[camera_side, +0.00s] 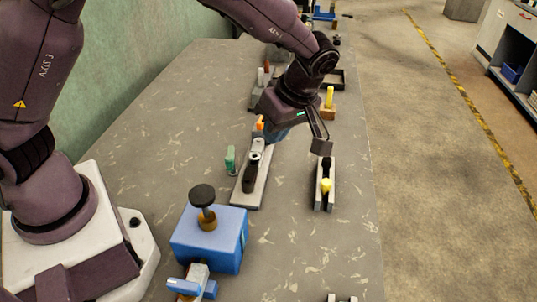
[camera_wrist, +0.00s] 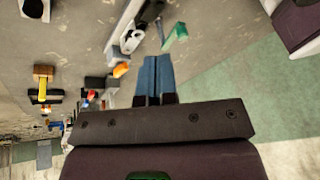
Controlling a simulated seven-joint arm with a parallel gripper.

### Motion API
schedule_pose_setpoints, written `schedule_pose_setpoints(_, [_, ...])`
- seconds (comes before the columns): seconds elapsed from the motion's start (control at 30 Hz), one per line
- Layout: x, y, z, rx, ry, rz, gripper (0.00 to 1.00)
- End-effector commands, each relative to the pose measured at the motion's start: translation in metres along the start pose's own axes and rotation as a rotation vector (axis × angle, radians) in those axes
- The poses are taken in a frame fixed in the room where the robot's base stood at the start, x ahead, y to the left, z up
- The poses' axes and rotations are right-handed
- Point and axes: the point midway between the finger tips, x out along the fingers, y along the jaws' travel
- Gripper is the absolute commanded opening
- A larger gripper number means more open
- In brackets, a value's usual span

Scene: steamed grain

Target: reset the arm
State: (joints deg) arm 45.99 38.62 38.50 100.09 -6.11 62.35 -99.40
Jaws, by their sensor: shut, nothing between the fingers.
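My gripper (camera_side: 274,133) hangs above the grey table (camera_side: 160,120) near its middle, partly hidden behind my wrist in the side view. In the wrist view its two blue fingers (camera_wrist: 156,64) lie together with nothing between them. Below it is a long pale plate (camera_side: 243,194) carrying a dark and white fixture (camera_side: 252,174). An orange-tipped part (camera_side: 260,123) is close to the fingers in the picture; whether they touch it, I cannot tell.
A green handle (camera_side: 230,158) stands left of the plate. A yellow-knobbed lever fixture (camera_side: 326,186) is right, near the table edge. A blue box (camera_side: 207,240) with a dark knob stands in front. Yellow-handled (camera_side: 329,98) and other fixtures crowd behind. The left of the table is clear.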

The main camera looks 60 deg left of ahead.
Motion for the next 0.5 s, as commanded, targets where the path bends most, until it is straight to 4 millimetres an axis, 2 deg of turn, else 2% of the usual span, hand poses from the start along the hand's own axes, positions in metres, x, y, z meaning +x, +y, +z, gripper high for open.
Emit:
schedule_pose_setpoints(0.03, [0.002, -0.01, 0.003, 0.15, -0.017, -0.008, 0.0])
schedule_pose_setpoints(0.13, [-0.002, -0.029, 0.0, 0.451, -0.087, 0.008, 0.0])
schedule_pose_setpoints(0.3, [-0.024, -0.067, -0.016, 0.938, -0.213, 0.144, 0.0])
schedule_pose_setpoints(0.5, [-0.054, -0.112, -0.043, 1.362, -0.216, 0.404, 0.0])
